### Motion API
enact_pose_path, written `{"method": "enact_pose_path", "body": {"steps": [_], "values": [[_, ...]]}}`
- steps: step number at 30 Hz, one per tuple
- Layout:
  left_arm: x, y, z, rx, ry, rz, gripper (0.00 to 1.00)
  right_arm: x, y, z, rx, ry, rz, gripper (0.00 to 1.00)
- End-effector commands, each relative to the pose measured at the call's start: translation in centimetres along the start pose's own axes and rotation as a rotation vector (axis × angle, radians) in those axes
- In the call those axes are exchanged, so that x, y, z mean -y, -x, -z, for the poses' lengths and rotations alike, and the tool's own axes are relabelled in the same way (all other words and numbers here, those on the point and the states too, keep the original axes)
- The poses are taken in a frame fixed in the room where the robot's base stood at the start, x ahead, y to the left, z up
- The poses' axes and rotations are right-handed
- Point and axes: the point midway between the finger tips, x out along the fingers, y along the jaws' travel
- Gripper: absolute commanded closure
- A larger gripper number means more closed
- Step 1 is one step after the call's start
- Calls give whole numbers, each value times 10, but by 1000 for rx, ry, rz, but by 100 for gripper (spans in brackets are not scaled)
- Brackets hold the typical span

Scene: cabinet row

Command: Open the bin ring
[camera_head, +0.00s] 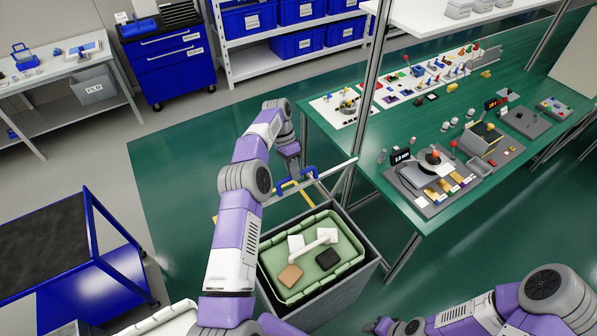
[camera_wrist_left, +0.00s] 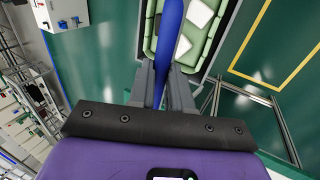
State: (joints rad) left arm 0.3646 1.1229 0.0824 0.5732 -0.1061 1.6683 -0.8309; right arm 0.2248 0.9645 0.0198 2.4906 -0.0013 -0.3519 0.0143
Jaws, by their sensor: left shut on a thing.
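The grey bin (camera_head: 345,285) stands below my left arm, with a green liner (camera_head: 357,262) inside it. The bin ring (camera_head: 338,170) is a light frame raised at the bin's far side, with a blue handle (camera_head: 308,174). My left gripper (camera_head: 291,165) is at this handle. In the left wrist view my left gripper (camera_wrist_left: 166,88) is shut on the blue handle (camera_wrist_left: 171,38), which runs between its fingers. My arm hides part of the ring and bin. My right gripper (camera_head: 376,326) is small and dark at the bottom edge; its jaws cannot be made out.
White, tan and black pieces lie in the liner. A green workbench (camera_head: 400,203) with parts stands right of the bin, with a metal post (camera_head: 362,110) at its edge. A blue cart (camera_head: 118,262) is at left. Green floor is free between cart and bin.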

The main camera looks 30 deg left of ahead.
Motion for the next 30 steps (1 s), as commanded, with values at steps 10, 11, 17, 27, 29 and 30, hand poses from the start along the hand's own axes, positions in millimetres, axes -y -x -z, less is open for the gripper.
{"method": "enact_pose_path", "body": {"steps": [10, 11, 17, 27, 29, 30], "values": [[7, -11, -6, 19, 11, 1, 70, 0, -1, 0, 0, 0, 0, 57], [6, -11, -5, 18, 11, 1, 66, 0, -1, 0, 0, 0, 0, 57], [4, -8, -3, 12, 7, 1, 56, 0, -1, 0, 0, 0, 0, 57], [-2, 5, -2, 7, 4, 2, 56, -1, -2, 0, 0, 0, 0, 57], [-6, 13, -1, 6, 4, 3, 56, -1, -4, 0, 0, 0, 0, 57], [-9, 20, -2, 6, 4, 3, 56, -2, -4, 0, 0, 0, 0, 57]]}}
